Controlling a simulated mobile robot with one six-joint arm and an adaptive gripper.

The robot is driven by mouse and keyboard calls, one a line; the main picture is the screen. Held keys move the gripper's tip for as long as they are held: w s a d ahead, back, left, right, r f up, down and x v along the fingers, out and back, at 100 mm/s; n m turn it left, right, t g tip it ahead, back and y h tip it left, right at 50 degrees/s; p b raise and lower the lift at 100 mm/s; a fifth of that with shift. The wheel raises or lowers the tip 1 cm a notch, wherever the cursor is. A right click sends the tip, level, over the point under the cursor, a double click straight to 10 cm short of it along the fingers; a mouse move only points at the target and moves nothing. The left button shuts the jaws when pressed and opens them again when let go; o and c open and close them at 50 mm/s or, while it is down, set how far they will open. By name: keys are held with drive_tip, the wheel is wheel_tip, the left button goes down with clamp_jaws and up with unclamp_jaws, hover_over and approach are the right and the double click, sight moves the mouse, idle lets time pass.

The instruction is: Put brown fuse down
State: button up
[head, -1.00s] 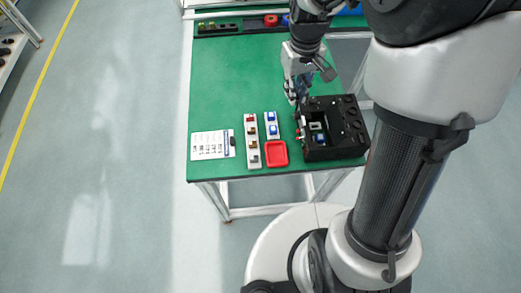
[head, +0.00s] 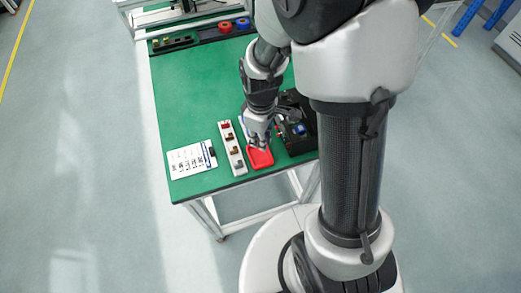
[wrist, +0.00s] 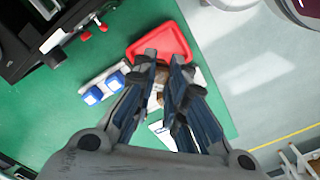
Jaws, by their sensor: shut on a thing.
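My gripper (head: 260,140) is above the near part of the table, by the red tray, with its fingers pointing down. In the wrist view the fingers (wrist: 165,62) are close together beside the red tray (wrist: 162,36). A small brown fuse (wrist: 159,84) shows between them, mostly hidden by the fingers. The red tray also shows in the head view (head: 261,158), partly covered by the gripper, and looks empty where visible. A white strip (head: 233,150) with several coloured fuses lies left of the tray.
A second strip holds blue fuses (wrist: 93,96). The black box (head: 300,146) stands right of the tray. A clipboard (head: 190,159) lies at the left. The green table (head: 190,100) is clear at the middle left.

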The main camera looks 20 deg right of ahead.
drive_tip(key=shift+f+b, duration=0.85)
drive_tip(key=shift+f, duration=1.95)
drive_tip(key=shift+f, duration=0.1)
drive_tip(key=o, duration=0.7)
wheel_tip(320, 180, up, 13)
drive_tip(key=p, duration=0.4)
drive_tip(key=shift+f, duration=0.15)
drive_tip(key=s+r+m+t, duration=0.1)
drive_tip(key=s+r+m, duration=0.2)
drive_tip(key=s+r, duration=0.2)
drive_tip(key=s+r+m+t, duration=0.2)
drive_tip(key=s+r+m, duration=0.1)
drive_tip(key=s+r, duration=0.2)
drive_tip(key=s+r+m+t, duration=0.1)
drive_tip(key=s+r+m, duration=0.2)
drive_tip(key=r, duration=0.5)
drive_tip(key=shift+s+a+t, duration=0.15)
drive_tip(key=shift+s+t, duration=0.15)
drive_tip(key=shift+s, duration=0.6)
